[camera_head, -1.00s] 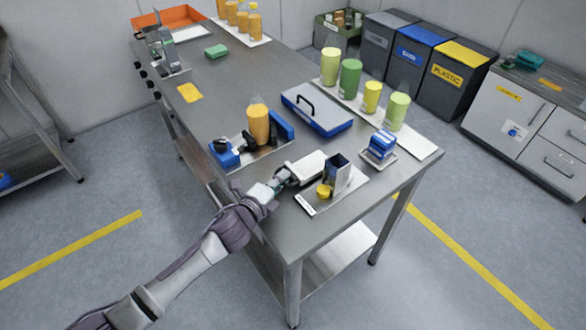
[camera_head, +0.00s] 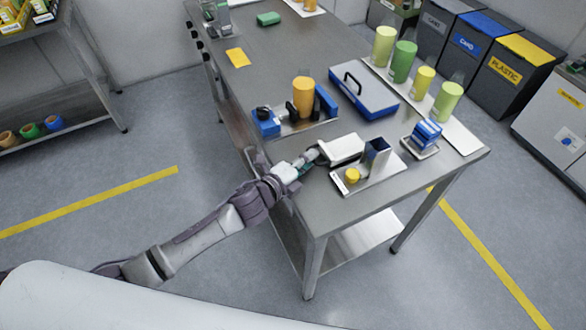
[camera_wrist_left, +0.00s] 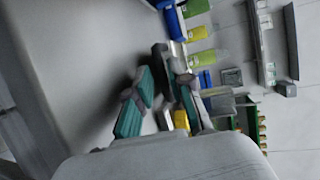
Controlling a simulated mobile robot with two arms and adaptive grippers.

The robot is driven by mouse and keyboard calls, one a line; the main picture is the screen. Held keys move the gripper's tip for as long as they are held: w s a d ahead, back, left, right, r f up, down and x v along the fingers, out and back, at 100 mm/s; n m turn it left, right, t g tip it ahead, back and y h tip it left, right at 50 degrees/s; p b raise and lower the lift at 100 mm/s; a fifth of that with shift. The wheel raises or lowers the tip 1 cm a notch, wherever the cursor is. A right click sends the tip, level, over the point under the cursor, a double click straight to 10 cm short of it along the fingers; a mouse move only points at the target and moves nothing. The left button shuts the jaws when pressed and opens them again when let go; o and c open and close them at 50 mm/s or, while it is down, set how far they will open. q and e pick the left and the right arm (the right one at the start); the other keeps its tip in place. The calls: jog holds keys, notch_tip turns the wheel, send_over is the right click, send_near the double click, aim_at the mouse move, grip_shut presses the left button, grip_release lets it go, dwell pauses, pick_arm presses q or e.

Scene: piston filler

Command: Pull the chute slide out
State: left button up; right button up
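A metal plate (camera_head: 388,177) near the table's front corner carries an upright dark-blue square chute (camera_head: 376,150) and a yellow round knob (camera_head: 352,175). A white block (camera_head: 341,149) lies just left of the chute. I cannot tell which part is the slide. My left gripper (camera_head: 312,157) is at the left end of the white block; I cannot tell if it touches. In the left wrist view, its teal-padded fingers (camera_wrist_left: 162,108) stand apart, with nothing clearly clamped between them. A yellow piece (camera_wrist_left: 181,119) shows beyond them. My right gripper is not in view.
A station with an orange bottle (camera_head: 303,95) and blue blocks stands behind the gripper. A blue case (camera_head: 362,95), a small tray with blue items (camera_head: 426,134) and several green and yellow bottles (camera_head: 403,62) are farther back. Table (camera_head: 325,212) is bare at its front edge.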

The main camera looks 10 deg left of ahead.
pick_arm(q)
jog(key=v, duration=1.1)
